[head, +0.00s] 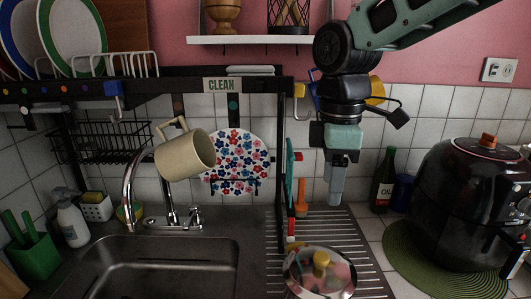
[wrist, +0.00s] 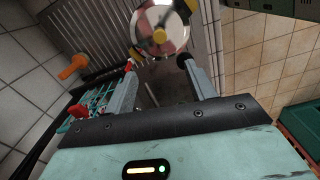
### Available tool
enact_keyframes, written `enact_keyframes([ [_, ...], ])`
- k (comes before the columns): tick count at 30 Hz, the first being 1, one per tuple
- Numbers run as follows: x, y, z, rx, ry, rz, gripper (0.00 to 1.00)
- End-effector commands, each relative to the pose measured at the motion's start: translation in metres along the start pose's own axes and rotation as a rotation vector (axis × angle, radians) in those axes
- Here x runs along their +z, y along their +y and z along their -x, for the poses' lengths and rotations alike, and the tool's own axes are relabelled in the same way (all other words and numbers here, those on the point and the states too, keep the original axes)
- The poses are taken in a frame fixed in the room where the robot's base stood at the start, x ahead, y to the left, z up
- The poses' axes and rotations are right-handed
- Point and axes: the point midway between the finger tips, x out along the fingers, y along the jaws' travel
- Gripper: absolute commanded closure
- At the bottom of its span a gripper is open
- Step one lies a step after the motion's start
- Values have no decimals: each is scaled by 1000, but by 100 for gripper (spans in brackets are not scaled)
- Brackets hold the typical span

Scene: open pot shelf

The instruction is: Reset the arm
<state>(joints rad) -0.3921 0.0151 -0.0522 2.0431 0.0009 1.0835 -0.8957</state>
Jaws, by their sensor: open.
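My gripper (head: 337,190) hangs from my arm at the right of centre in the head view, pointing down above the ribbed drainboard (head: 368,252). In the wrist view the two fingers of my gripper (wrist: 156,65) are spread apart with nothing between them. A shiny round lid with a yellow knob (head: 320,262) lies below and in front of the gripper, apart from it. The lid also shows beyond the fingertips in the wrist view (wrist: 174,40).
A cream mug (head: 186,156) is tilted by the faucet (head: 130,190); its support is unclear. A black rack frame (head: 287,150) stands just left of my gripper. An oil bottle (head: 384,182) and black air fryer (head: 470,205) stand right. A white shelf (head: 245,40) is above.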

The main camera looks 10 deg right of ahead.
Motion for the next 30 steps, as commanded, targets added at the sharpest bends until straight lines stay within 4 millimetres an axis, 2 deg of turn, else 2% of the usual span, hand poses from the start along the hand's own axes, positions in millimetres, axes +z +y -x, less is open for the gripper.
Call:
enact_keyframes([
  [2,-3,-9,-6,-4,4,-17,45],
  [5,-11,-33,-21,-13,15,-81,45],
  [9,-20,-87,-53,-27,32,-230,45],
  [12,-19,-124,-74,-33,39,-343,45],
  [16,-11,-160,-96,-35,41,-466,45],
  [21,-4,-180,-109,-32,43,-550,45],
  [30,-3,-181,-110,-31,44,-556,45],
])
